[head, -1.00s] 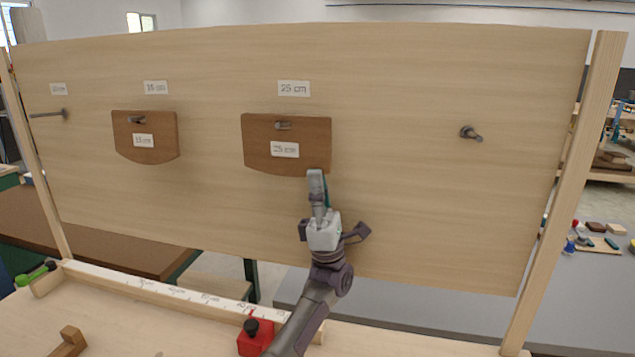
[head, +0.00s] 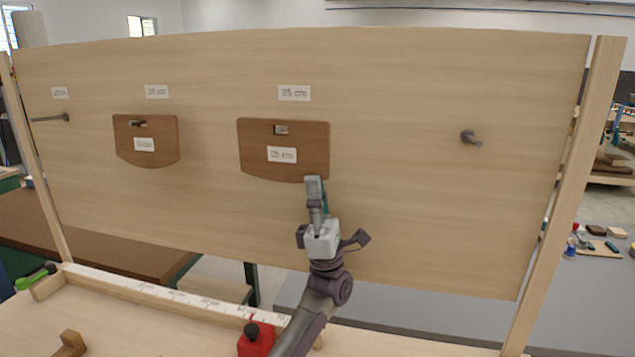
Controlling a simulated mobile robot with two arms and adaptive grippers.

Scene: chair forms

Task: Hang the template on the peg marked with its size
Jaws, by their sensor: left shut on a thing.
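A brown template (head: 255,140) with a white label reading about 25 cm is upright in front of the pale board (head: 420,210), below a board label (head: 294,93) that reads 25 cm. My left gripper (head: 315,183) is shut on its lower right edge. A small part of a grey peg (head: 280,130) shows at the template's slot. I cannot tell whether the peg passes through the slot or stays behind it. Another brown template (head: 165,135) hangs on a peg to the left, and its label is hard to read. My right gripper is not in view.
A bare peg (head: 50,118) is at the far left below a small label. Another bare peg (head: 471,138) is at the right with no label above it. A ruler strip (head: 170,294) and a red block with a black knob (head: 256,341) are on the bench below.

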